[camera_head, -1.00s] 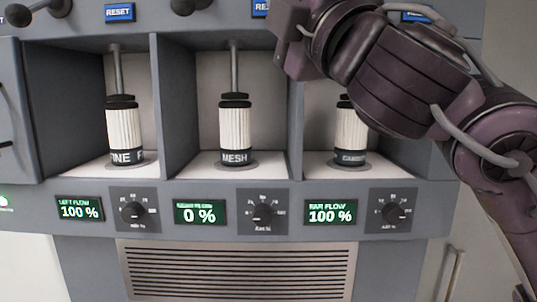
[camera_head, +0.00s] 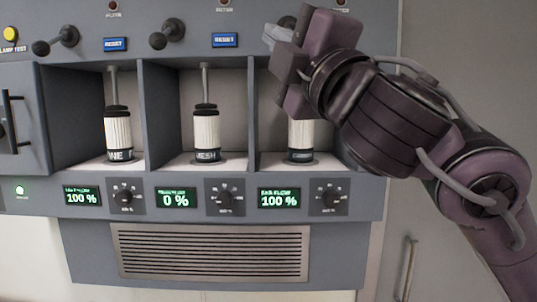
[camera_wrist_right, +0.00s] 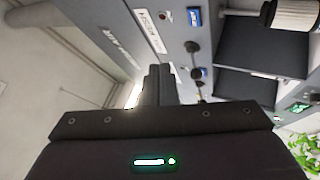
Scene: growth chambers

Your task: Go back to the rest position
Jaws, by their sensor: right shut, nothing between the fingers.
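My right gripper (camera_head: 281,45) is in front of the upper right part of the grey chamber panel (camera_head: 75,250), its arm coming in from the right. Its fingers are shut with nothing between them. They also show shut in the right wrist view (camera_wrist_right: 158,82), pointing up past the panel face. My arm partly hides the right-hand filter cartridge (camera_head: 300,138). The left cartridge (camera_head: 118,130) and the middle cartridge (camera_head: 206,130) stand upright in their bays. My left gripper is not in view.
Displays read 100 % (camera_head: 81,197), 0 % (camera_head: 176,198) and 100 % (camera_head: 279,199), each beside a dial. Black levers (camera_head: 168,36) and blue labels (camera_head: 225,40) sit above the bays. A vent grille (camera_head: 210,252) is below. A plant (camera_wrist_right: 305,152) shows in the wrist view.

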